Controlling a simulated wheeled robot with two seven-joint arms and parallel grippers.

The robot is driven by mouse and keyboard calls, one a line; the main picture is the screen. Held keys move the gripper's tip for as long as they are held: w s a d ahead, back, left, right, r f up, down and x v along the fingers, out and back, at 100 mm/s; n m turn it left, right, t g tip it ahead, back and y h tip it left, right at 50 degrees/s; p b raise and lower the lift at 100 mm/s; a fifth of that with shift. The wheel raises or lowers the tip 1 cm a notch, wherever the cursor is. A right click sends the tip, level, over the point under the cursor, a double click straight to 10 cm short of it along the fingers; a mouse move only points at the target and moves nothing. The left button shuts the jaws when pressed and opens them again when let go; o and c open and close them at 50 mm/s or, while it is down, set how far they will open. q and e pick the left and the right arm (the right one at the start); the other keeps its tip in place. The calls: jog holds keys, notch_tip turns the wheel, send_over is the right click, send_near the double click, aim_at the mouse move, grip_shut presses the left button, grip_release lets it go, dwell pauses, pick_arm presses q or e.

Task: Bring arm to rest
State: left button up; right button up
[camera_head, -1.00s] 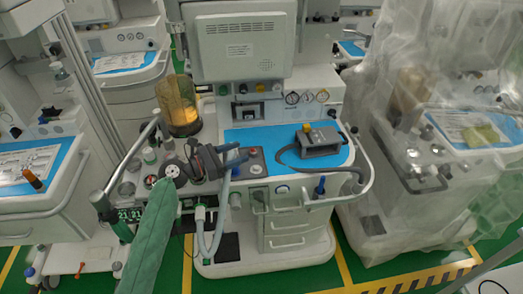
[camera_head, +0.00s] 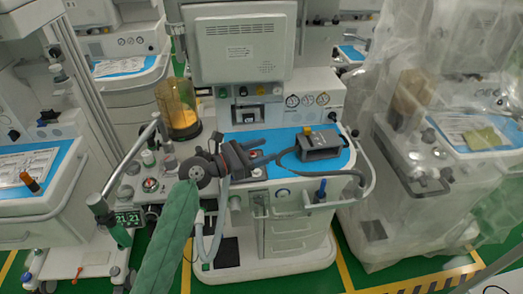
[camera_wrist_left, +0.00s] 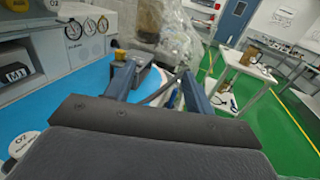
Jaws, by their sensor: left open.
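My left arm, in a green sleeve (camera_head: 170,235), comes up from the bottom left of the head view. My left gripper (camera_head: 266,150) is over the front of the middle anaesthesia cart (camera_head: 292,192), pointing right. Its jaws are open, with nothing seen between them. In the left wrist view the two fingers of the left gripper (camera_wrist_left: 157,72) stand apart, with the blue worktop to their left. My right gripper is not in view.
A dark grey device (camera_head: 318,146) with a yellow knob sits on the blue worktop (camera_head: 343,159), right of my gripper. An amber cylinder (camera_head: 180,105) stands behind the arm. A pale hose (camera_head: 222,205) hangs below the gripper. A plastic-covered cart (camera_head: 420,185) stands at right.

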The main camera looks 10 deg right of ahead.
pick_arm(q)
jog(key=s+a+f+m+y, duration=0.4)
jog(key=s+a+f+m, duration=0.25)
jog(key=f, duration=0.25)
jog(key=s+a+f+m+y, duration=0.4)
jog(key=s+a+f+m, duration=0.25)
jog(key=f, duration=0.25)
jog(key=s+a+f+m+g+y, duration=0.1)
jog(key=s+a+f+m+y, duration=0.35)
jog(key=s+a, duration=0.4)
jog(key=s+a+f+m+g+y, duration=0.1)
jog(key=s+a+f+m+y, duration=0.25)
jog(key=s+a+m, duration=0.4)
jog(key=s+d+f+g, duration=0.1)
jog(key=s+d+f, duration=0.1)
jog(key=f, duration=1)
jog(key=s+d+f+n+g, duration=0.1)
jog(key=s+d+f, duration=0.1)
jog(key=f, duration=1)
jog(key=shift+d, duration=0.25)
